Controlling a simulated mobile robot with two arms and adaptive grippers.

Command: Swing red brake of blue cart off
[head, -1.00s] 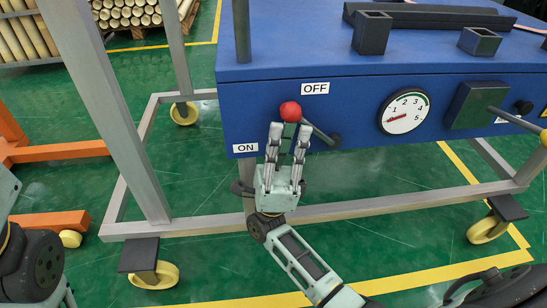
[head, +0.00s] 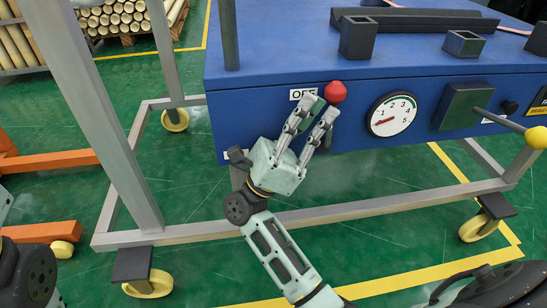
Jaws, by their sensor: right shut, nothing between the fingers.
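The blue cart (head: 280,83) fills the upper middle of the head view. Its red brake knob (head: 335,92) stands at the front panel, just right of the OFF label (head: 298,94). The brake's lever below the knob is mostly hidden by my fingers. My right gripper (head: 321,109) is shut and empty, its fingertips up against the left and lower side of the knob. The fingers partly cover the OFF label, and the gripper hides most of the ON label. My left gripper is out of view.
Right of the brake are a round gauge (head: 392,115) and a dark box (head: 463,106) with a yellow-knobbed lever (head: 537,137). The cart's grey frame (head: 200,232) stands on yellow castors. An orange frame (head: 45,231) is at the left. Green floor lies between.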

